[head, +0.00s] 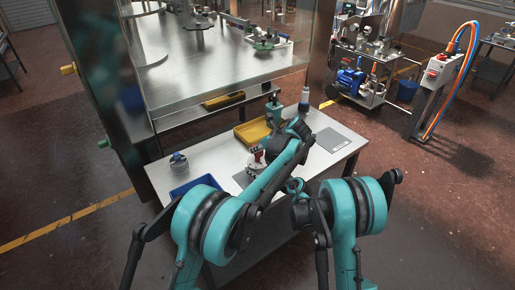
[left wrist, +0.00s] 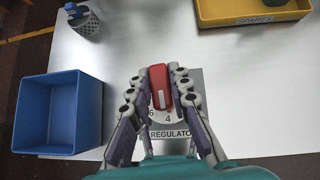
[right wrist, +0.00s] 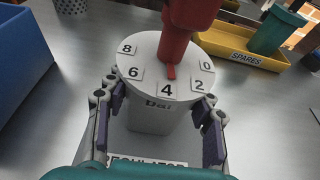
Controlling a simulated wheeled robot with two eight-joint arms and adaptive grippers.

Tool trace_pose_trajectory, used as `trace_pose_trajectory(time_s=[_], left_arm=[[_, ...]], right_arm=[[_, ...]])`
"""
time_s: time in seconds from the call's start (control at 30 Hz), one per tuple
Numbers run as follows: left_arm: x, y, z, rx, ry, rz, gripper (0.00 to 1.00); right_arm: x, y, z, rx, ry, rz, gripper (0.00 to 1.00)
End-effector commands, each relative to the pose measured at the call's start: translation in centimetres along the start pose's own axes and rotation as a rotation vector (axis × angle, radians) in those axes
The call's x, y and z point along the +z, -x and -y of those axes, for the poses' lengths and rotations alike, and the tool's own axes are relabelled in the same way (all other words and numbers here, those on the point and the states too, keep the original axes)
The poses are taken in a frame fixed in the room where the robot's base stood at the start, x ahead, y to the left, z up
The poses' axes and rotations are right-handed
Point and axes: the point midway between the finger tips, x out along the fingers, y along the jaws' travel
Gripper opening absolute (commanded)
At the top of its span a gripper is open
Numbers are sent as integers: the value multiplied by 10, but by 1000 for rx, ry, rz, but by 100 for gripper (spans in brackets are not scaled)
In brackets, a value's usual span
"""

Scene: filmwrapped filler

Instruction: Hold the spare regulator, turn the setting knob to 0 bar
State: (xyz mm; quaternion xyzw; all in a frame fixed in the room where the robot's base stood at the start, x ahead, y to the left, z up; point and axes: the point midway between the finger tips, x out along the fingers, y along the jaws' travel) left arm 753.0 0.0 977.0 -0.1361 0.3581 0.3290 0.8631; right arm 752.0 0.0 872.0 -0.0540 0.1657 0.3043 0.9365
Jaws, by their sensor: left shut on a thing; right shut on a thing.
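My right gripper (right wrist: 160,125) is shut on the white body, one finger on each side. My left gripper (left wrist: 160,80) is shut on the red knob (left wrist: 160,88) from above. The regulator stands on a grey mat labelled REGULATOR (left wrist: 170,134). In the head view my arms partly hide the regulator (head: 252,172).
A blue bin (left wrist: 89,115) stands left of the regulator. A yellow SPARES tray (left wrist: 210,20) lies behind to the right. A perforated grey cup (left wrist: 88,25) stands at the back left. A grey plate (head: 333,143) lies on the table's right part. A glazed machine rises behind the table.

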Motion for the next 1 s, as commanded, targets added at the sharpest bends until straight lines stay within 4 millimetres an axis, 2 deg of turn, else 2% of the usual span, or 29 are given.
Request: trace_pose_trajectory(time_s=[0.6, 1.0], left_arm=[[0, -2, 2, 311, 314, 0, 0], [0, -1, 0, 391, 396, 0, 0]], right_arm=[[0, 0, 0, 0, -1, 1, 14], [0, 0, -1, 1, -1, 1, 14]])
